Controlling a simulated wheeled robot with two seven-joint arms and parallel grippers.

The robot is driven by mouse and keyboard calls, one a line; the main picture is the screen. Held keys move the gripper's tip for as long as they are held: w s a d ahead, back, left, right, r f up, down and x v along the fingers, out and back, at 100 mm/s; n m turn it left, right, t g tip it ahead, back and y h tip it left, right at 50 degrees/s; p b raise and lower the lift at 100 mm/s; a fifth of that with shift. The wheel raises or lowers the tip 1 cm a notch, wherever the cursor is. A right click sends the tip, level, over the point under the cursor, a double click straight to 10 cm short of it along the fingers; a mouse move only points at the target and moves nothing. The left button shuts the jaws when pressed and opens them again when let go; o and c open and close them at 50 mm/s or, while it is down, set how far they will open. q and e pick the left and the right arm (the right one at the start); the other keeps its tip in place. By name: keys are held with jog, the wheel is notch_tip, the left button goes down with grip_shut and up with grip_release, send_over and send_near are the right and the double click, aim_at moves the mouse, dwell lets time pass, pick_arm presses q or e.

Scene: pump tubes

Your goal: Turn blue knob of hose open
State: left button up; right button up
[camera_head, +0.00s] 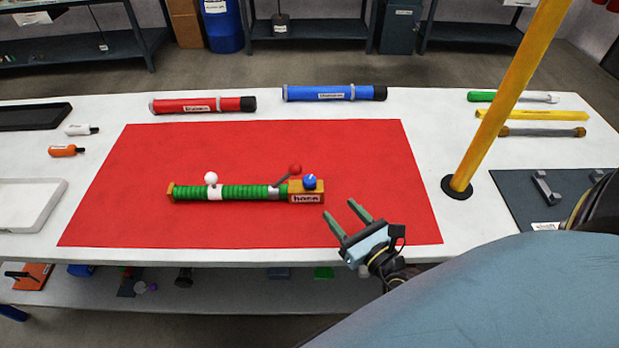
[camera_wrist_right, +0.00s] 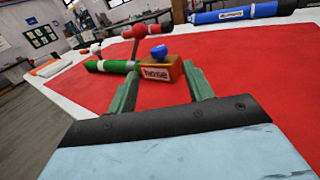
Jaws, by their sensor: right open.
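The hose (camera_head: 245,192) is a green ribbed tube lying on the red mat (camera_head: 350,150) in the head view. It has a white ball knob (camera_head: 210,178), a red ball on a lever (camera_head: 295,169) and an orange-brown end block (camera_head: 306,197) with a label. The blue knob (camera_head: 310,181) sits on top of that block; it also shows in the right wrist view (camera_wrist_right: 158,53). My right gripper (camera_head: 342,214) is open and empty, to the right of and nearer than the block. In the right wrist view the block lies ahead between its fingers. My left gripper is not in view.
A red tube (camera_head: 190,105) and a blue tube (camera_head: 335,93) lie behind the mat. A yellow pole (camera_head: 500,100) stands at the right on a black base. A dark plate (camera_head: 545,205) lies at the right. The mat around the hose is clear.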

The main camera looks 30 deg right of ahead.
aim_at(314, 184)
jog(key=shift+w+a+f+n, duration=0.1)
jog(key=shift+w+f+n, duration=0.1)
jog(key=shift+n, duration=0.2)
jog(key=shift+w, duration=0.25)
jog(key=w, duration=1.2)
jog(key=shift+w+a, duration=0.2)
